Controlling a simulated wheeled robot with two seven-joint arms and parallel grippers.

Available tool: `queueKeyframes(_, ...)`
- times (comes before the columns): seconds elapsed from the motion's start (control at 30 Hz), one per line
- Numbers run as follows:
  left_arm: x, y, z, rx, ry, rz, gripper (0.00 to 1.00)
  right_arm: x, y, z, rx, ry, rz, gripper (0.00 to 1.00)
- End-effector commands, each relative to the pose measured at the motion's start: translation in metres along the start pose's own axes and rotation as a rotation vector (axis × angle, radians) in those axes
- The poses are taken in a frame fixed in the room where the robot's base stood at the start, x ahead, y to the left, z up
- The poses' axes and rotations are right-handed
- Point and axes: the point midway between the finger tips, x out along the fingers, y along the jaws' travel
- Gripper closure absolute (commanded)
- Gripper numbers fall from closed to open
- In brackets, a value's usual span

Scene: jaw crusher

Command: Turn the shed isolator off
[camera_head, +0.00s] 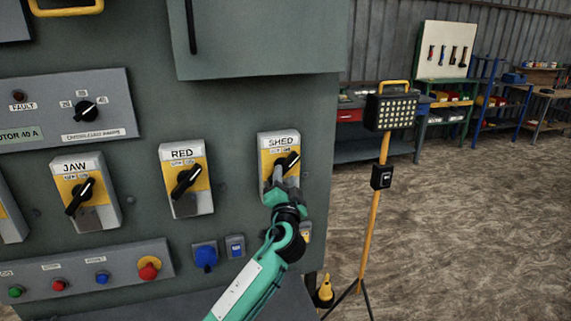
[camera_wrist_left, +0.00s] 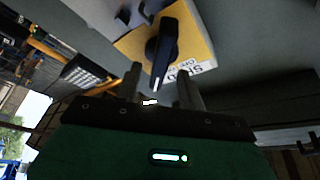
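The shed isolator (camera_head: 266,152) is a grey box with a yellow plate and a SHED label, on the right of the green cabinet face. Its black rotary handle (camera_head: 290,160) sits at a slant, its upper end to the right. My left gripper (camera_head: 277,178) is at the lower part of this isolator and hides some of it. In the left wrist view the two fingers (camera_wrist_left: 159,72) are apart, with the end of the black handle (camera_wrist_left: 162,50) between them. Gaps show on both sides, so they do not appear to grip it. My right gripper is not in view.
The RED isolator (camera_head: 188,180) and JAW isolator (camera_head: 86,193) are to the left. Below are a blue socket (camera_head: 205,256) and a red stop button (camera_head: 149,268). A work light on a yellow tripod (camera_head: 372,220) stands right of the cabinet. Open floor lies beyond.

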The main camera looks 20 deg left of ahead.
Motion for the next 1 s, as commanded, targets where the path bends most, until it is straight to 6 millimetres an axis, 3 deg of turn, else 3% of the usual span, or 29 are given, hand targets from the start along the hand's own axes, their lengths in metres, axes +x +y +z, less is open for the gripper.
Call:
queueKeyframes(0.1, 0.019, -0.002, -0.002, 0.002, -0.001, -0.001, 0.6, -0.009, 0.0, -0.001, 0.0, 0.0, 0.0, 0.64)
queueKeyframes(0.23, 0.031, -0.001, -0.001, 0.0, -0.001, 0.001, 0.6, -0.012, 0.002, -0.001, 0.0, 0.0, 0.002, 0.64)
queueKeyframes(0.63, 0.037, 0.001, 0.001, 0.0, -0.001, 0.001, 0.6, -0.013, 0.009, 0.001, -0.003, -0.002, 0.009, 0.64)
queueKeyframes(0.83, 0.037, 0.001, 0.001, 0.0, -0.001, 0.001, 0.97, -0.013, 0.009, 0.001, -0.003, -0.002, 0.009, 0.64)
queueKeyframes(1.0, 0.037, 0.001, 0.001, -0.001, -0.001, 0.001, 1.0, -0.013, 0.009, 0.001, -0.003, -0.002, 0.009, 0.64)
